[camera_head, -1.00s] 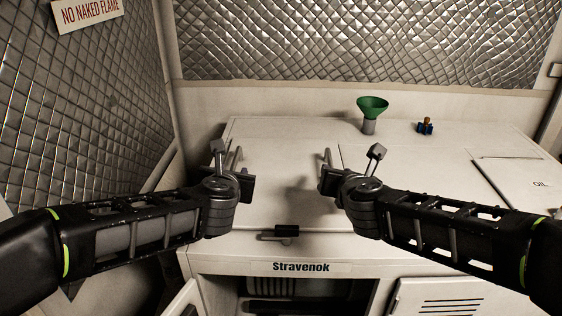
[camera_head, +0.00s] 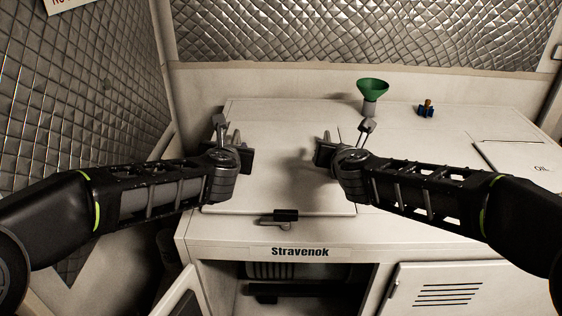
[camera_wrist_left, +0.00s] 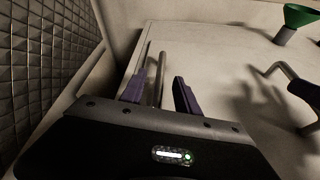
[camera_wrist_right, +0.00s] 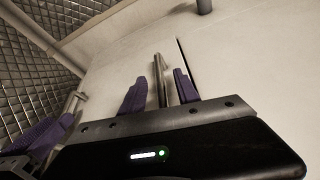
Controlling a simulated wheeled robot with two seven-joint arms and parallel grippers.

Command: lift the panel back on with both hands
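A pale flat panel (camera_head: 285,190) lies on the left part of the cabinet's top (camera_head: 420,160). A thin upright bar handle stands near each of its sides: the left handle (camera_head: 237,138) and the right handle (camera_head: 328,138). My left gripper (camera_wrist_left: 160,92) is open, with a bar between its purple fingers and gaps beside it. My right gripper (camera_wrist_right: 160,92) is also open, with a bar between its fingers. In the head view the grippers partly hide the handles. A dark latch (camera_head: 285,215) sits at the panel's front edge.
A green funnel (camera_head: 372,88) and a small blue and brown item (camera_head: 426,110) stand behind, to the right. The cabinet front, labelled Stravenok (camera_head: 300,252), has an open bay (camera_head: 300,292) and a louvred door (camera_head: 447,292). A quilted wall (camera_head: 80,110) rises at left.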

